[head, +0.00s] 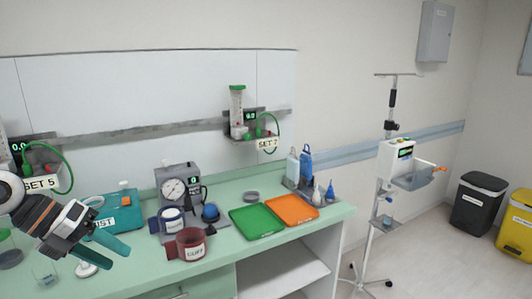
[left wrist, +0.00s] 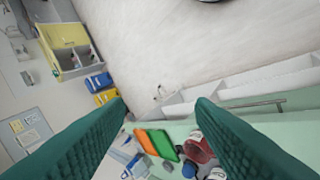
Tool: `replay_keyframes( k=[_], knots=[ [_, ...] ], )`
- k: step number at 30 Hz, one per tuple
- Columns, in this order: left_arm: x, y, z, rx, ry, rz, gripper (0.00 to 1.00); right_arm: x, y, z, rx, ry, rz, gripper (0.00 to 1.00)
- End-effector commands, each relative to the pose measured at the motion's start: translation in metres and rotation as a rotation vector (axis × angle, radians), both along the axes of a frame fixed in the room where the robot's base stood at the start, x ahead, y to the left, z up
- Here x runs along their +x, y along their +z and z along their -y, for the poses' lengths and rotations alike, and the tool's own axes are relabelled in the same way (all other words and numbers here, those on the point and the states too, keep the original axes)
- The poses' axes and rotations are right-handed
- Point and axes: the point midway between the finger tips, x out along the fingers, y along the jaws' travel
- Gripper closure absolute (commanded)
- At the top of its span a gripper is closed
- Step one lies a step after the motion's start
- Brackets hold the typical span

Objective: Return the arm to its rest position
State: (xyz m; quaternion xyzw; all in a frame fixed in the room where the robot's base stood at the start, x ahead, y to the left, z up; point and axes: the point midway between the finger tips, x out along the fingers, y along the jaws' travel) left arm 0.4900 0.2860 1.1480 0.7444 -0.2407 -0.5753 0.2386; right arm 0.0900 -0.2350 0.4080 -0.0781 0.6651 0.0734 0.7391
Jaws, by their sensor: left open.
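My left gripper (head: 117,254) is at the lower left of the head view, over the left part of the green counter (head: 225,255). Its two teal fingers are apart with nothing between them. In the left wrist view the fingers (left wrist: 162,103) frame the counter and floor from either side. My left arm comes in from the left edge. My right gripper is in neither view.
A teal box (head: 125,220) stands behind the gripper. A gauge device (head: 174,187), a red cuff (head: 190,247), a green tray (head: 256,222) and an orange tray (head: 292,209) are to its right. An IV stand (head: 371,235) stands beyond the counter.

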Motion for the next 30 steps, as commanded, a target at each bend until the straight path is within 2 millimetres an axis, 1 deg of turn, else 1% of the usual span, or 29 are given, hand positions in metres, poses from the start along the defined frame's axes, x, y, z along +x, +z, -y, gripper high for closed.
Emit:
replay_keyframes(
  k=[1, 2, 3, 5, 6, 8, 9, 10, 11, 12, 14, 15, 17, 18, 20, 21, 22, 23, 24, 26, 27, 29, 30],
  knots=[
    [0.012, -0.015, 0.015, -0.129, -0.003, -0.034, 0.50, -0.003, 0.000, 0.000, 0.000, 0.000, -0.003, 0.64],
    [0.020, -0.023, 0.023, -0.214, 0.002, -0.049, 0.50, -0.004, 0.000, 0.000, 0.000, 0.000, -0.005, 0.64],
    [0.032, -0.034, 0.032, -0.338, 0.022, -0.072, 0.50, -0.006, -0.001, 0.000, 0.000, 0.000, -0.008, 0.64],
    [0.053, -0.056, 0.044, -0.547, 0.086, -0.112, 0.50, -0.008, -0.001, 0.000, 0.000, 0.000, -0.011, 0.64],
    [0.070, -0.078, 0.048, -0.699, 0.164, -0.145, 0.50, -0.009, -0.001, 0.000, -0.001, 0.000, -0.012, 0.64],
    [0.093, -0.116, 0.046, -0.904, 0.322, -0.194, 0.50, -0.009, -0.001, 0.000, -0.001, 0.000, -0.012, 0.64],
    [0.105, -0.144, 0.040, -1.006, 0.433, -0.222, 0.50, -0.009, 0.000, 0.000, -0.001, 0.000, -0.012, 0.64],
    [0.111, -0.165, 0.035, -1.066, 0.515, -0.241, 0.50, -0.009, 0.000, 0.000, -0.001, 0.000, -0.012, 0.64],
    [0.116, -0.187, 0.030, -1.115, 0.595, -0.259, 0.50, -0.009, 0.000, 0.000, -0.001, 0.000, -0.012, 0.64],
    [0.119, -0.216, 0.023, -1.168, 0.701, -0.285, 0.50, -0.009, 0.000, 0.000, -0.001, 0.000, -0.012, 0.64],
    [0.119, -0.261, 0.013, -1.225, 0.856, -0.323, 0.50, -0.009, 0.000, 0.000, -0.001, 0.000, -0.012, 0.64],
    [0.115, -0.291, 0.007, -1.250, 0.955, -0.347, 0.50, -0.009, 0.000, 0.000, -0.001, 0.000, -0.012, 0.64],
    [0.105, -0.335, -0.002, -1.272, 1.103, -0.385, 0.50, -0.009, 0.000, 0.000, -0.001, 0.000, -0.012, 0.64],
    [0.096, -0.364, -0.006, -1.279, 1.196, -0.411, 0.50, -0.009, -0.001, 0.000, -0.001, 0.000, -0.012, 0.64],
    [0.079, -0.407, -0.012, -1.277, 1.334, -0.447, 0.50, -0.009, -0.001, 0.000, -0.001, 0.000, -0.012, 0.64],
    [0.066, -0.434, -0.015, -1.269, 1.424, -0.472, 0.50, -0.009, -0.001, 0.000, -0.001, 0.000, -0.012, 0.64],
    [0.055, -0.454, -0.018, -1.258, 1.487, -0.489, 0.50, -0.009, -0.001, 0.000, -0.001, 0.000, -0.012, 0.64],
    [0.042, -0.474, -0.019, -1.246, 1.553, -0.509, 0.50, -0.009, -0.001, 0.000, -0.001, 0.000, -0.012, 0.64],
    [0.025, -0.499, -0.020, -1.226, 1.636, -0.535, 0.50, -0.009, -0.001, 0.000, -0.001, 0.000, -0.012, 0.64],
    [-0.004, -0.535, -0.021, -1.187, 1.756, -0.573, 0.50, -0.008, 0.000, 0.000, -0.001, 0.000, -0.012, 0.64],
    [-0.025, -0.557, -0.020, -1.156, 1.834, -0.600, 0.50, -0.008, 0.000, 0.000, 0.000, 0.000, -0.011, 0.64],
    [-0.058, -0.589, -0.018, -1.104, 1.946, -0.640, 0.50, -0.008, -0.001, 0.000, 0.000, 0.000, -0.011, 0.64],
    [-0.082, -0.609, -0.016, -1.064, 2.019, -0.667, 0.50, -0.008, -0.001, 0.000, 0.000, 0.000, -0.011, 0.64]
  ],
)
